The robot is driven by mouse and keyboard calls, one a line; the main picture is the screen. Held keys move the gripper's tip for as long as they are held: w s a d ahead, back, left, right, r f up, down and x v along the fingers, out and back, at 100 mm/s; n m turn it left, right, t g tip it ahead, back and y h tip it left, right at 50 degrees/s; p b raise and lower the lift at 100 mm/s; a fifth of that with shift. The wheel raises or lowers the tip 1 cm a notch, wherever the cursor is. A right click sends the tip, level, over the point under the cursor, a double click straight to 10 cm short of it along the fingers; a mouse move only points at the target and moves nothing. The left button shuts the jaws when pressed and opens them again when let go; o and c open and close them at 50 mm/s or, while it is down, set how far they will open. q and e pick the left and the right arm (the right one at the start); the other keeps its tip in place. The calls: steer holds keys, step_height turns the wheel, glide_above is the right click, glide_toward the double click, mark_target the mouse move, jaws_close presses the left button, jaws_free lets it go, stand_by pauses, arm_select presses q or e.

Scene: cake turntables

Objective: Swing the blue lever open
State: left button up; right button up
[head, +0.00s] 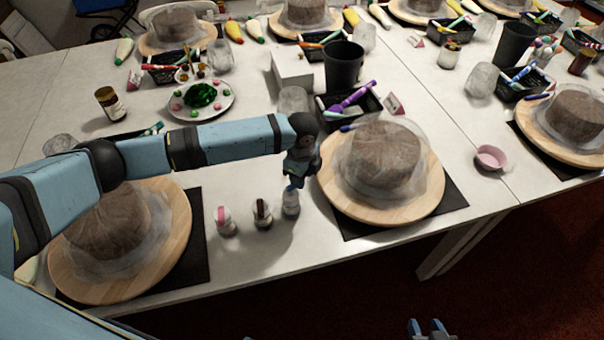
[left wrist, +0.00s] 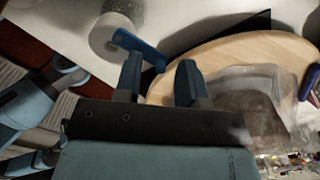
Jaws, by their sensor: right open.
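The blue lever (left wrist: 140,48) sits on a white-topped glass jar (left wrist: 106,38) in the left wrist view. In the head view this jar (head: 290,205) stands near the table's front edge, its top partly hidden by my left gripper (head: 292,183). In the left wrist view my left gripper (left wrist: 157,72) is open, its two dark blue fingers apart. One finger is at or very near the lever, and the lever's free end shows at the gap between the fingers; I cannot tell whether they touch. My right gripper (head: 428,327) is open and empty, low in the head view.
Two similar jars, one with a pink top (head: 224,220) and one with a dark top (head: 263,214), stand left of it. A wooden turntable with a wrapped cake (head: 385,160) stands close on the right, another cake (head: 105,230) on the left. A black bin (head: 343,65) stands behind.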

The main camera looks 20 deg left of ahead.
arm_select(q)
steer(key=shift+r, duration=0.3)
step_height(320, 180, up, 13)
steer(key=shift+s, duration=0.15)
stand_by(0.6)
